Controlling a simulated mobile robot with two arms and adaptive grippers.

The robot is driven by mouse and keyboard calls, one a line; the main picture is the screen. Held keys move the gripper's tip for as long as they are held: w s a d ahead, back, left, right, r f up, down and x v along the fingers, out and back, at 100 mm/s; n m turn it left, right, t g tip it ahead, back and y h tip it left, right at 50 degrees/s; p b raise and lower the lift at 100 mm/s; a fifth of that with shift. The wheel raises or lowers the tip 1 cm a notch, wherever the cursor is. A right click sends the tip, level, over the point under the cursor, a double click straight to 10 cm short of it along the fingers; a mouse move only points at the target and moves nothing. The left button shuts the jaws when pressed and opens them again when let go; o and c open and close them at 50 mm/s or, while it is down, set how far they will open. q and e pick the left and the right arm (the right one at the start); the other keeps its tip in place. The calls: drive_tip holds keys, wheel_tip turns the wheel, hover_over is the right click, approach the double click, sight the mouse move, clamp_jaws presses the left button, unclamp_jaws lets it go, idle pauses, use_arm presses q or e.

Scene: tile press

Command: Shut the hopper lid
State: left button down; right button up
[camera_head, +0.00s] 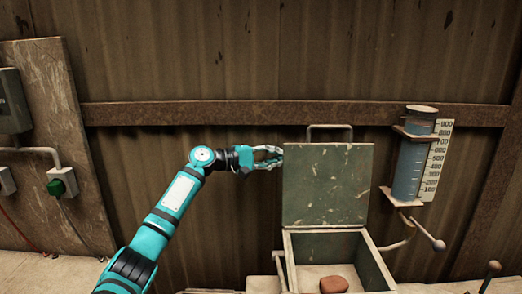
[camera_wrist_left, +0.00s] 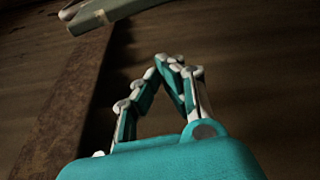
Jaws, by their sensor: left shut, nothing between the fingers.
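The hopper lid (camera_head: 327,186) is a scuffed dark green panel standing upright and open at the back of the hopper box (camera_head: 381,270). A handle (camera_head: 330,128) sticks up at the lid's top edge. My left gripper (camera_head: 280,157) is shut and empty, at the lid's left edge near its upper part. I cannot tell whether it touches the lid. In the left wrist view my left gripper's fingers (camera_wrist_left: 172,62) meet at the tips, and a greenish panel edge, likely the lid (camera_wrist_left: 110,15), shows at the top left. My right gripper is in neither view.
A reddish-brown lump (camera_head: 334,284) lies in the hopper box. To the right, a blue water cylinder (camera_head: 408,168) with a scale and a lever knob (camera_head: 438,245) is on the wall. A rusty beam (camera_head: 230,114) crosses the wall behind. A green plug (camera_head: 57,187) is at the left.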

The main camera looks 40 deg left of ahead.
use_arm(q)
drive_tip(key=s, duration=0.1)
drive_tip(key=s+d+p, duration=0.1)
drive_tip(key=s+d, duration=0.1)
drive_tip(key=shift+s+d+r+p, duration=0.1)
drive_tip(key=shift+d+r+p, duration=0.1)
drive_tip(key=shift+r+p, duration=0.15)
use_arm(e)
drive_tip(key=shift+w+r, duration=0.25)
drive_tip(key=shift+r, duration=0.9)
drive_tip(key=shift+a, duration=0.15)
